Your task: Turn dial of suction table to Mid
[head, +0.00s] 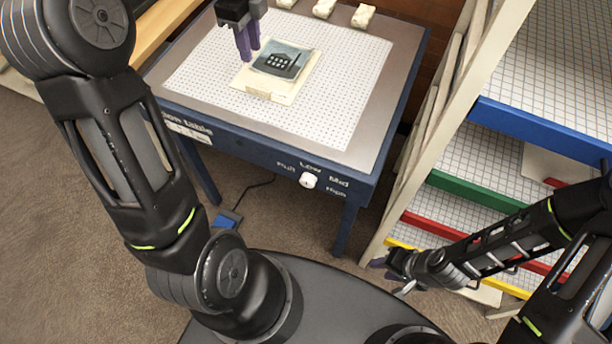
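The suction table (395,75) has a grey rim, a white perforated top and a dark blue front. Its small white dial (308,180) is on the front panel near the right corner. White labels around it include Low and Mid; the dial's pointer is too small to read. My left gripper (248,52), with purple fingers, is over the table's far left part, away from the dial, by a paper sheet with a dark picture (283,62). The gap between its fingers is unclear. My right gripper (380,263) is low at right, beside the shelf and apart from the dial; its fingers are mostly hidden.
A shelf rack (530,118) with blue, green, red and yellow edges stands close to the table's right. Several small pale blocks (323,8) lie along the table's back edge. A blue pedal (228,218) with a cable is on the floor. Space before the dial looks clear.

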